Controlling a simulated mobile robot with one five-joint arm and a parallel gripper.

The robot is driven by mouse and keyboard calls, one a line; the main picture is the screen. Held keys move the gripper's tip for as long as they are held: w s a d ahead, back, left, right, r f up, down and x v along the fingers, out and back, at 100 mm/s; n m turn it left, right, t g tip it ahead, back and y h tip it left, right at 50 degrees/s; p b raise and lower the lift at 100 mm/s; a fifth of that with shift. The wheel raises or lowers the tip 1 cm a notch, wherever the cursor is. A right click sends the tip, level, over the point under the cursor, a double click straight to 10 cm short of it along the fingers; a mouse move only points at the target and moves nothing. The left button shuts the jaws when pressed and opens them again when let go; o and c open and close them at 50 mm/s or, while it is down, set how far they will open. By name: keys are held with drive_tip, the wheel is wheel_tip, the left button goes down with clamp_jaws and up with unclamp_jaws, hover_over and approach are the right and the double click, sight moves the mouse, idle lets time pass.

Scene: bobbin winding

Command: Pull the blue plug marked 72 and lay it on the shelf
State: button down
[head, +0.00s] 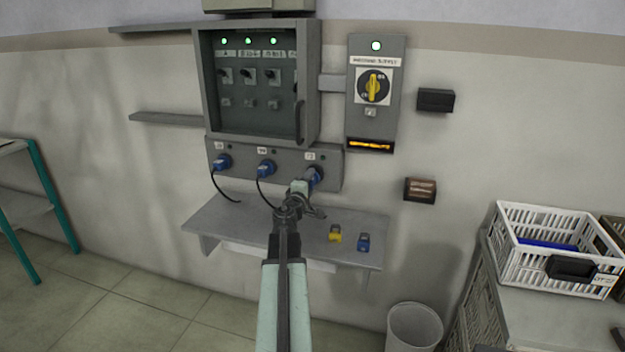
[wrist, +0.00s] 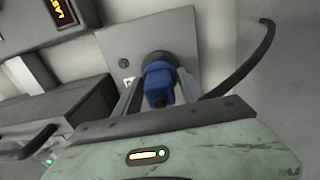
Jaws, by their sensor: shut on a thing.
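Three blue plugs sit in a row on the grey socket panel (head: 332,170) below the cabinet. My gripper (head: 308,184) is at the rightmost blue plug (head: 317,174), whose label above is too small to read surely. In the wrist view the same blue plug (wrist: 158,84) sits between my two fingers (wrist: 157,94), which are shut on it. Its far end meets a dark round socket, and it looks seated there. The other plugs, left (head: 222,162) and middle (head: 266,167), have black cables hanging down. The grey shelf (head: 225,222) is below the panel.
A yellow padlock-like item (head: 335,233) and a blue one (head: 363,242) lie on the shelf's right part; its left part is bare. The cabinet (head: 309,85) shows several green lamps. The switch box (head: 376,90) has a yellow knob and a lit green lamp. A bin (head: 413,330) stands below right.

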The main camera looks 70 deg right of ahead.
drive_tip(key=shift+s+a, duration=0.15)
drive_tip(key=shift+a, duration=1.55)
drive_tip(key=shift+s, duration=0.1)
